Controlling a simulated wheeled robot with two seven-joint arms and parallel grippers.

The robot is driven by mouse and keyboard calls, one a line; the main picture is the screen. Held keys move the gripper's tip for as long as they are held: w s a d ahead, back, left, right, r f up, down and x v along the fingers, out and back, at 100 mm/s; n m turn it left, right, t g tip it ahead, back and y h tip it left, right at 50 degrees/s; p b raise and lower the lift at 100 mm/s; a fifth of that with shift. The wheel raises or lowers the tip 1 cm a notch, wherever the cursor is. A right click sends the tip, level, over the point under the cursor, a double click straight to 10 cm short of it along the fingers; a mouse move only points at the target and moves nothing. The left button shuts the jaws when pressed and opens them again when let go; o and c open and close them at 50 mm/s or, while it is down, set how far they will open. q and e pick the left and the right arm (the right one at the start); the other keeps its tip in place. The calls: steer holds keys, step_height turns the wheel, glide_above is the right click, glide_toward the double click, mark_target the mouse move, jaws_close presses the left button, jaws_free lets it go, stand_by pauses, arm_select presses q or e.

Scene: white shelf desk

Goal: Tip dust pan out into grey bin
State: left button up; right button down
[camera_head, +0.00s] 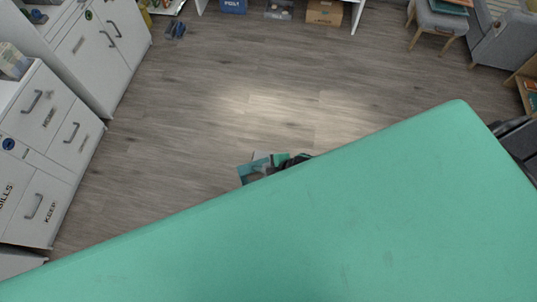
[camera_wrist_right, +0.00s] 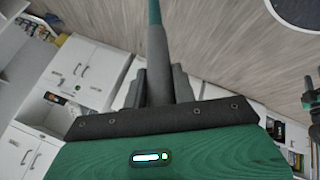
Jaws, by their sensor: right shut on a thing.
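A dust pan, teal and grey, shows in part (camera_head: 246,173) beyond the edge of a large green surface of my own in the head view. My right gripper (camera_head: 281,162) is next to it, mostly hidden by that surface. In the right wrist view, the dark fingers of my right gripper (camera_wrist_right: 160,86) are shut around a handle (camera_wrist_right: 157,48), grey below and green above; the rest of what it belongs to is out of that view. I cannot make out the grey bin for sure: a dark round shape with a pale rim (camera_wrist_right: 299,8) is cut off at the top right.
White drawer cabinets (camera_head: 50,140) stand along the left. A blue box (camera_head: 233,5) and a cardboard box (camera_head: 325,12) are at the far side. A grey chair (camera_head: 441,20) and an armchair (camera_head: 500,42) stand at the upper right. The wooden floor between is mostly clear.

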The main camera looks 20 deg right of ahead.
steer(key=shift+s+a+f+t, duration=0.1)
steer(key=shift+s+f+t, duration=0.15)
steer(key=shift+s, duration=0.7)
steer(key=shift+s+a+f+t, duration=0.1)
steer(key=shift+s+f+t, duration=0.1)
steer(key=shift+s, duration=0.75)
steer(key=shift+s, duration=0.1)
steer(key=shift+s+f, duration=0.1)
steer(key=shift+s, duration=0.05)
steer(key=shift+t, duration=0.25)
steer(key=shift+s+a+f+b, duration=0.1)
steer(key=shift+s+f+b, duration=0.2)
steer(key=shift+s, duration=0.7)
steer(key=shift+s+f+b, duration=0.2)
steer(key=shift+s+f, duration=0.2)
steer(key=shift+s, duration=0.55)
steer(key=shift+s, duration=0.1)
steer(key=shift+a+f+b, duration=0.1)
steer(key=shift+b, duration=0.3)
stand_by(0.5)
